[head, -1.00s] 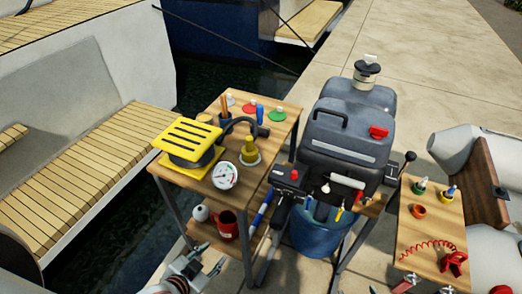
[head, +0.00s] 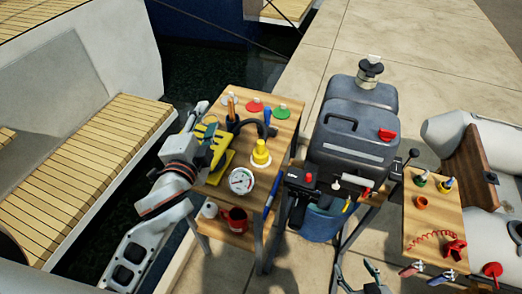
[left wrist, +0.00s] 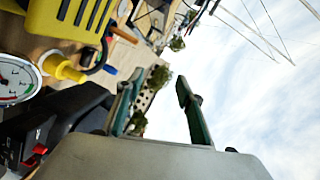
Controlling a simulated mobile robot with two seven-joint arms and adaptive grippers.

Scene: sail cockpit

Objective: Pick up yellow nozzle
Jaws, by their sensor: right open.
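The yellow nozzle (head: 261,154) is a stepped cone standing on the left wooden table, beside a curved black hose. It also shows at the left of the left wrist view (left wrist: 62,68), lying sideways in that picture. My left gripper (head: 211,122) is above the left part of the table, left of the nozzle and apart from it. Its two green-padded fingers (left wrist: 158,105) are spread with nothing between them. The left gripper partly hides the yellow foot pump (head: 218,165). My right gripper (head: 362,276) is open and empty at the bottom edge, low in front of the tables.
A round gauge (head: 241,181) stands just in front of the nozzle. Coloured discs (head: 281,112) and upright tools lie behind it. A red mug (head: 236,219) is on the lower shelf. A grey outboard motor (head: 350,140) stands close to the right.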

